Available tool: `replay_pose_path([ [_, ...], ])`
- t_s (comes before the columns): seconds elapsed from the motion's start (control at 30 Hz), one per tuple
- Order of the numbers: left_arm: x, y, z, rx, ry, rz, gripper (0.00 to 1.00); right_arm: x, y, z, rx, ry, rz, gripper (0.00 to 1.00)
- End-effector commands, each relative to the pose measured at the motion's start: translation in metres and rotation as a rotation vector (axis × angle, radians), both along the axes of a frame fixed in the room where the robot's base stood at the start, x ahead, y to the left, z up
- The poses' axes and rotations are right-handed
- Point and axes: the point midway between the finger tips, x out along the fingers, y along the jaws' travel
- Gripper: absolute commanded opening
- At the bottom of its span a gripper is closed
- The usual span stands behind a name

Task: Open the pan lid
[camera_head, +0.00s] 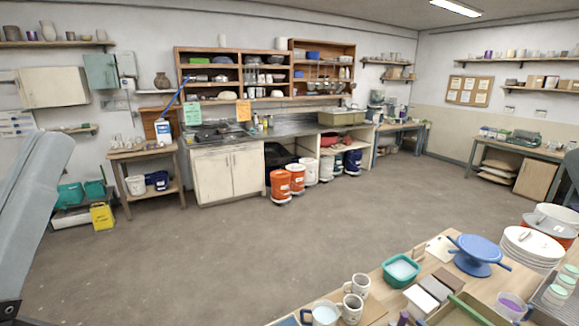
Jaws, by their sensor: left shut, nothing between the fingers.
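No pan with a clearly recognisable lid shows in the head view. A blue round-topped piece (478,250) with arms at its sides stands on the near table. A grey link of my left arm fills the left edge, well away from both. My left gripper's fingers are outside the picture. My right gripper does not show.
The near wooden table (395,285) carries mugs (352,307), a teal tub (401,270), stacked white plates (530,246) and small blocks. Orange buckets (281,186) stand by the back counter (226,172). The middle floor (225,250) is clear.

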Motion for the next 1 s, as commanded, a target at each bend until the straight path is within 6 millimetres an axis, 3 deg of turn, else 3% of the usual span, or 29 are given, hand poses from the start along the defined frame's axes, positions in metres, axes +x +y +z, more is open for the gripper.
replay_pose_path([
  [0.03,0.001,0.001,0.011,-0.061,0.007,-0.061,0.00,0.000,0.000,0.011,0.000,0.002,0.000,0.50],
  [0.1,0.002,0.001,0.052,-0.051,0.007,-0.048,0.00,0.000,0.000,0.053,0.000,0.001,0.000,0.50],
  [0.4,0.003,0.002,0.177,-0.049,0.010,-0.044,0.00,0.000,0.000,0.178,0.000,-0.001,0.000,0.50],
  [0.5,0.003,0.002,0.203,-0.049,0.011,-0.042,0.00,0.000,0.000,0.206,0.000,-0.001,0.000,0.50],
  [0.6,0.003,0.002,0.214,-0.049,0.012,-0.042,0.00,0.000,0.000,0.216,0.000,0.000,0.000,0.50],
  [0.73,0.003,0.002,0.213,-0.049,0.012,-0.042,0.02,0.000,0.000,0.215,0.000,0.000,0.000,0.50],
  [0.9,0.003,0.002,0.211,-0.049,0.012,-0.042,0.30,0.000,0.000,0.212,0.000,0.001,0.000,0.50],
  [1.0,0.003,0.002,0.211,-0.049,0.011,-0.042,0.30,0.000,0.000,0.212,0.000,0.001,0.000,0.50],
])
